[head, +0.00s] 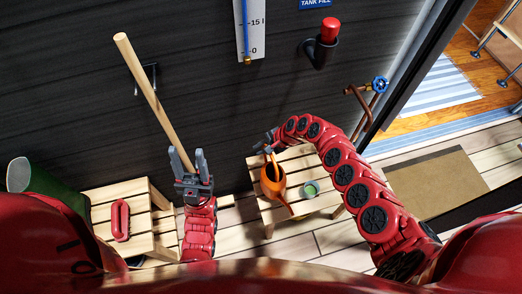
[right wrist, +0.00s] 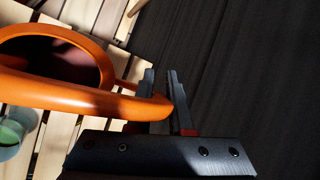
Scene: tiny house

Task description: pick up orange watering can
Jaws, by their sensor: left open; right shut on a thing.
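The orange watering can (head: 272,180) stands on or just over a slatted wooden stool (head: 318,205) at the centre of the head view; I cannot tell whether it touches the slats. My right gripper (head: 270,148) reaches it from the far side. In the right wrist view the fingers (right wrist: 165,100) are shut on the can's orange handle (right wrist: 70,93). The can's dark opening (right wrist: 50,60) shows beside it. My left gripper (head: 190,163) is open, with its fingers pointing up, in front of the dark wall and near a wooden pole.
A green cup (head: 312,188) stands on the same stool, right of the can. A second stool (head: 150,215) at left holds a red object (head: 121,220). The wooden pole (head: 147,90) leans at the wall. A doormat (head: 437,185) lies by the doorway at right.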

